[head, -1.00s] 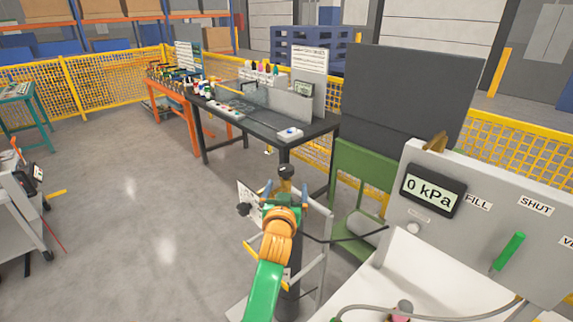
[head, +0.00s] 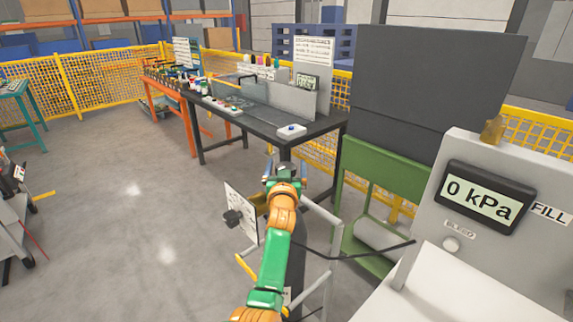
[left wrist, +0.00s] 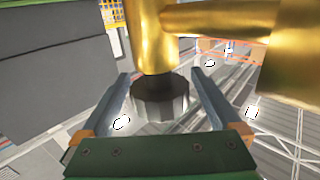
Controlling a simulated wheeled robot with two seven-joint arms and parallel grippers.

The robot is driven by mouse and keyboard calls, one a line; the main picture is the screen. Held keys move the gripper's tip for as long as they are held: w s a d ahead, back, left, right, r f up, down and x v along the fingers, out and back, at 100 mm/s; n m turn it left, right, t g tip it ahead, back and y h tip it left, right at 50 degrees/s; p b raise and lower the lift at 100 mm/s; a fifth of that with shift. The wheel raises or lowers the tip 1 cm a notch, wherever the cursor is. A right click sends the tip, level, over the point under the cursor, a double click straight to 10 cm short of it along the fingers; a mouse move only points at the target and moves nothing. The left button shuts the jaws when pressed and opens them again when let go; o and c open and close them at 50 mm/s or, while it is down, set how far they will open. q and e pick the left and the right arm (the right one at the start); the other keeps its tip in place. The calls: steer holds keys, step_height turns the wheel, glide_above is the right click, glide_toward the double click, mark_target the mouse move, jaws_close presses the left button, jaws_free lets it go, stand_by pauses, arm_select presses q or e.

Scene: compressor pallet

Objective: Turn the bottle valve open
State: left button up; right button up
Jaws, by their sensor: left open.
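In the left wrist view, the brass bottle valve (left wrist: 152,40) fills the top, with a thick brass branch running right. A dark faceted knob (left wrist: 160,105) sits below it. My left gripper (left wrist: 163,76) is open, with one finger on each side of the knob; I cannot tell whether they touch it. In the head view my left gripper (head: 284,172) is small, at the far end of my green and orange arm, and a brass part (head: 262,201) shows just left of it. The bottle is mostly hidden behind my arm. My right gripper is not in view.
A grey panel at the right has a display (head: 483,197) reading 0 kPa and a FILL label. A pale frame (head: 322,225) and a white card (head: 240,208) stand beside my arm. A dark workbench (head: 262,125) is behind.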

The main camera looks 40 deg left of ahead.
arm_select(q)
steer(key=shift+w+a+r, duration=0.1)
steer(key=shift+w+a, duration=0.3)
steer(key=shift+w, duration=0.05)
